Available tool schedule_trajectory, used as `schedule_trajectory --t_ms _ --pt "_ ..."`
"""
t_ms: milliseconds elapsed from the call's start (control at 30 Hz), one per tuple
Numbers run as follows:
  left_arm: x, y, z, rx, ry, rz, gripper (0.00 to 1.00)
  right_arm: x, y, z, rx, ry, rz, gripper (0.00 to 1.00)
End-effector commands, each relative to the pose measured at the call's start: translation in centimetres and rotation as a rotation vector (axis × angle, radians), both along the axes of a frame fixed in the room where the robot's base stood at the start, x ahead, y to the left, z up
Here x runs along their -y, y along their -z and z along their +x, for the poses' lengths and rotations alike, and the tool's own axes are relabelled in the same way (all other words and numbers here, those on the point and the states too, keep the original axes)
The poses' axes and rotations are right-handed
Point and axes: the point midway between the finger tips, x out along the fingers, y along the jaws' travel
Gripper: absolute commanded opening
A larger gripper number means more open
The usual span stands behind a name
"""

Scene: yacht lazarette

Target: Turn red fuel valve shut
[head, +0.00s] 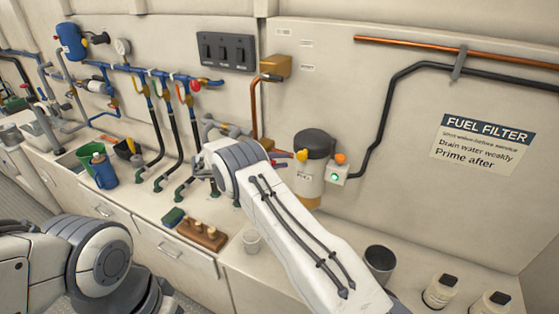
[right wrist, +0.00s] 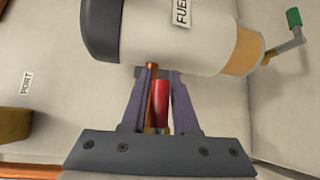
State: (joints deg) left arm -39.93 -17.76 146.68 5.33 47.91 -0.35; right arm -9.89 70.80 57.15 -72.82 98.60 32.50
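The red valve handle (right wrist: 162,106) is a short red bar between the two fingers of my right gripper (right wrist: 161,72), beside a copper-coloured rod (right wrist: 152,88). Whether both fingers touch the handle is not clear. In the head view, my right gripper (head: 281,154) reaches in just left of the fuel filter (head: 310,178), where a little red shows beside it. My right arm's wrist hides most of the valve there. The filter also shows in the right wrist view (right wrist: 190,38), just past the fingertips. My left gripper is out of view.
A copper pipe (head: 254,108) drops from a brass box (head: 276,67) close to my right gripper.

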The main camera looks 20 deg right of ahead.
Motion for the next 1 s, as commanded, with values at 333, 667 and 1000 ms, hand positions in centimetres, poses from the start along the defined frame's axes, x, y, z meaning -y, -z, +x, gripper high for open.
schedule_trajectory --t_ms 333,667,1000 --pt "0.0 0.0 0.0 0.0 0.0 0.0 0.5 -0.07 -0.01 0.02 -0.001 -0.001 0.0 0.0" --pt "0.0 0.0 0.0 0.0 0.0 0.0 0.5 -0.1 -0.02 0.04 0.0 -0.001 0.0 0.0" --pt "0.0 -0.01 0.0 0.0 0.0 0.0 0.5 -0.12 -0.03 0.05 0.0 -0.002 0.0 0.0"
